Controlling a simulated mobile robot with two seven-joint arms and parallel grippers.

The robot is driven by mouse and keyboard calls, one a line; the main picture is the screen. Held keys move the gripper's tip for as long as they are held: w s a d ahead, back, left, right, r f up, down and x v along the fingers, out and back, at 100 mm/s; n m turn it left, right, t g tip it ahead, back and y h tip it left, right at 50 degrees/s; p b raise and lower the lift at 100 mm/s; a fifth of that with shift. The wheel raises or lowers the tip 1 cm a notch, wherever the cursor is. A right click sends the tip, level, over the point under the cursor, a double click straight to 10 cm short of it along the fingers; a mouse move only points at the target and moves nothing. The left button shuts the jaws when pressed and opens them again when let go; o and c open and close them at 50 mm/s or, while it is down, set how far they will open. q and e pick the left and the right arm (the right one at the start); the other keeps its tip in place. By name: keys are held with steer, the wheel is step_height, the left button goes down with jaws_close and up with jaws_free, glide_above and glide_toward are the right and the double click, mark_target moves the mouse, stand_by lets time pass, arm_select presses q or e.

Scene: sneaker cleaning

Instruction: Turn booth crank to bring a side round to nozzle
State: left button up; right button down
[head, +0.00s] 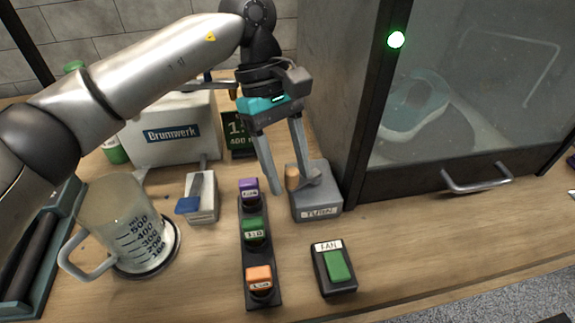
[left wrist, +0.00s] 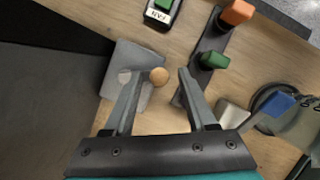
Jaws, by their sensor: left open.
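The booth crank is a grey box (head: 318,203) labelled TURN, with a tan wooden knob (head: 292,178) on its left side. It stands on the bench just left of the booth (head: 440,100). My left gripper (head: 293,184) is open above the box, its fingers pointing down around the knob in the head view. In the left wrist view the knob (left wrist: 159,76) lies between the open fingers (left wrist: 157,75), nearer the left one. I cannot tell whether a finger touches it. Behind the booth's glass a pale sneaker-like shape (head: 415,105) shows dimly. My right gripper is not in view.
A rack of purple, green and orange labelled blocks (head: 256,235) stands left of the crank. A green FAN switch (head: 337,266) sits in front. A measuring jug (head: 125,225), a blue-lever device (head: 201,200) and a Brumwerk box (head: 170,130) are further left. The front right bench is clear.

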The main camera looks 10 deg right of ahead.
arm_select(q)
steer(key=shift+r, duration=0.1)
steer(key=shift+w+r, duration=0.1)
steer(key=shift+r, duration=0.15)
steer(key=p+v, duration=0.3)
steer(key=v, duration=1.1)
steer(key=shift+w+r+p, duration=0.2)
steer(key=shift+r+p, duration=0.05)
steer(key=shift+p, duration=0.05)
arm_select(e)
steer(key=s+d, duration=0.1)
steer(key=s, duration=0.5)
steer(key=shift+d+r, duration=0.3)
arm_select(q)
steer(key=shift+a, duration=0.1)
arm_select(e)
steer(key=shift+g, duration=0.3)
